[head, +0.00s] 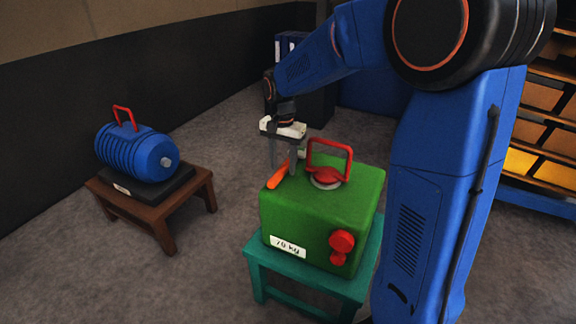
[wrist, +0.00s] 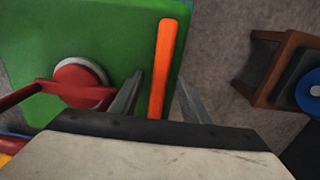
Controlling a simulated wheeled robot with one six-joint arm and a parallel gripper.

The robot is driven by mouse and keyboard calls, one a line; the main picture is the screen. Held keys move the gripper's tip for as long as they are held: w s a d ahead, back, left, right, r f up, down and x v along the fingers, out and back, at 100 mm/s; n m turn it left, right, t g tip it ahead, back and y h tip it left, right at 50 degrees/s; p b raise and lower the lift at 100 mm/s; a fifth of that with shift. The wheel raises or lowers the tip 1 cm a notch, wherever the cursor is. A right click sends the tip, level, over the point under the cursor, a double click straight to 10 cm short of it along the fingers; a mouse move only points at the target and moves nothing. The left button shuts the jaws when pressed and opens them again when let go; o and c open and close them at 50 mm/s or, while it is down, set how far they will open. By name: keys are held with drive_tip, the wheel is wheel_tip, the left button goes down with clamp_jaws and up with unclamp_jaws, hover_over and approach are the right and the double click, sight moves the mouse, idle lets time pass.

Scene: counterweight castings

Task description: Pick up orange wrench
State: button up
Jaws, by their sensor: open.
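The orange wrench (head: 278,174) lies on the top of the green 70 kg block near its left edge. In the wrist view the orange wrench (wrist: 161,65) runs up the picture as a long bar, its lower end hidden behind my gripper. My gripper (head: 283,172) points down over the wrench in the head view. Its fingers are open, and in the wrist view my gripper (wrist: 158,88) has one finger on each side of the wrench, with gaps between. I cannot tell how far the fingertips are above the block's top.
The green block (head: 300,225) stands on a teal stool (head: 305,282). Its red handle (head: 330,145) rises just right of my gripper. A blue ribbed motor (head: 137,152) sits on a brown stool (head: 160,212) at left. Shelves with bins (head: 540,125) stand at right.

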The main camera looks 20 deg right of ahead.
clamp_jaws()
